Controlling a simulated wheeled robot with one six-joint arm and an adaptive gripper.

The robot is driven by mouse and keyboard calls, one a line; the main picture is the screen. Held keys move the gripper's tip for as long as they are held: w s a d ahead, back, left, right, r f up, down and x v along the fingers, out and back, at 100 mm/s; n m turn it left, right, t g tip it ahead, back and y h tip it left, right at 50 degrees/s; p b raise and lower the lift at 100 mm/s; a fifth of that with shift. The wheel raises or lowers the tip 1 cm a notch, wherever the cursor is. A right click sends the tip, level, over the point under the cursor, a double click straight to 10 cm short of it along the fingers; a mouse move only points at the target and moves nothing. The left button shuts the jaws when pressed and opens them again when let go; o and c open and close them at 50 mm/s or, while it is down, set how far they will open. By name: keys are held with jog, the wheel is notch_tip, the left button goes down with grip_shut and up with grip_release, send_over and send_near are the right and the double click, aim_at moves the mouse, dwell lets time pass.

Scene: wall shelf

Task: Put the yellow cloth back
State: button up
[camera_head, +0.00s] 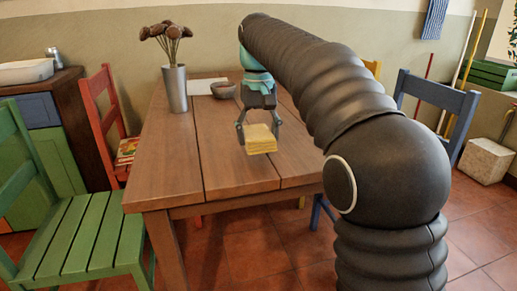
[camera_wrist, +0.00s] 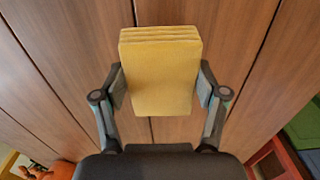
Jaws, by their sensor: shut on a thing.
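The yellow cloth (camera_head: 261,140) is a folded, block-like stack with visible layers along one edge. My gripper (camera_head: 259,128) is shut on it, with one finger on each side, over the wooden table (camera_head: 165,165). In the wrist view the yellow cloth (camera_wrist: 161,75) sits between the two fingers of my gripper (camera_wrist: 161,88), with wood planks behind it. I cannot tell for sure whether the cloth touches the table top or hangs just above it.
A metal vase (camera_head: 175,88) with brown flowers and a bowl (camera_head: 223,90) stand farther back on the table. A green chair (camera_head: 85,230), a red chair (camera_head: 103,112) and a blue chair (camera_head: 436,98) surround it. The table's front left is clear.

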aim_at(259, 133)
jog(key=shift+f+b, duration=0.5)
jog(key=shift+f, duration=1.5)
jog(key=shift+f, duration=0.1)
jog(key=o, duration=1.1)
notch_tip(259, 133, up, 12)
jog(key=p, duration=0.3)
jog(key=shift+p, duration=0.4)
jog(key=shift+d, duration=0.1)
